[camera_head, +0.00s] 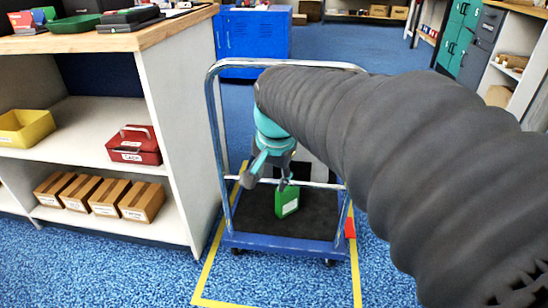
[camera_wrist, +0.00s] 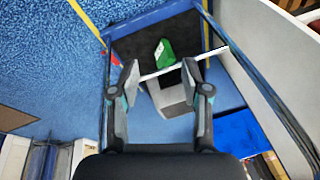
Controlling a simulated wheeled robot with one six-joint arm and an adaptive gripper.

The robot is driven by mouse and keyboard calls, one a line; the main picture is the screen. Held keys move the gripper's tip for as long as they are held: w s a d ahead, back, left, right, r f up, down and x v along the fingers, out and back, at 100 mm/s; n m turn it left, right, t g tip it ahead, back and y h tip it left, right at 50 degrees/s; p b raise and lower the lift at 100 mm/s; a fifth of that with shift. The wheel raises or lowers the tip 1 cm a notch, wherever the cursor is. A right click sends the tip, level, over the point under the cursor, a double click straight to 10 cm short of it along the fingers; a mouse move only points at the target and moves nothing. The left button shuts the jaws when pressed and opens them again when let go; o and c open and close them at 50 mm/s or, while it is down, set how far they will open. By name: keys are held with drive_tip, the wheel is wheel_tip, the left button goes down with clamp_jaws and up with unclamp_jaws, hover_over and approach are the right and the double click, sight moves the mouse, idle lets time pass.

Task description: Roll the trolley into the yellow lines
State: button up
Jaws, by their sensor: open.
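The trolley (camera_head: 290,243) has a blue deck with a dark mat and a metal push frame; it also shows in the wrist view (camera_wrist: 207,30). A green labelled box (camera_head: 287,201) stands on its mat. The yellow lines (camera_head: 206,275) show on the floor left, right and in front of the trolley. The far end is mostly hidden by the trolley and my arm. My gripper (camera_head: 268,180) is open by the trolley's pale crossbar (camera_head: 318,184). In the wrist view the crossbar (camera_wrist: 155,75) crosses between the fingertips; contact cannot be told.
A blue cabinet (camera_head: 253,40) stands behind. A red piece (camera_head: 350,228) shows at the trolley's right edge. Blue carpet in front is clear.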

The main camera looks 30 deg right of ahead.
drive_tip(key=w+d+f+m+g+b, duration=0.2)
drive_tip(key=w+d+f+m, duration=0.35)
drive_tip(key=w+m, duration=0.2)
drive_tip(key=m+g+b, duration=0.1)
drive_tip(key=m+b, duration=0.1)
drive_tip(key=m, duration=0.4)
hover_over(295, 184)
drive_tip(key=shift+y, duration=0.3)
wheel_tip(295, 184, down, 6)
drive_tip(key=shift+w+a+f, duration=0.1)
drive_tip(key=shift+w+d+f+m, duration=0.1)
drive_tip(key=shift+w+d+m, duration=0.2)
drive_tip(key=shift+m, duration=0.25)
drive_tip(key=shift+s+f+b, duration=0.1)
drive_tip(key=shift+f+b, duration=0.6)
drive_tip(key=shift+f, duration=3.05)
clamp_jaws()
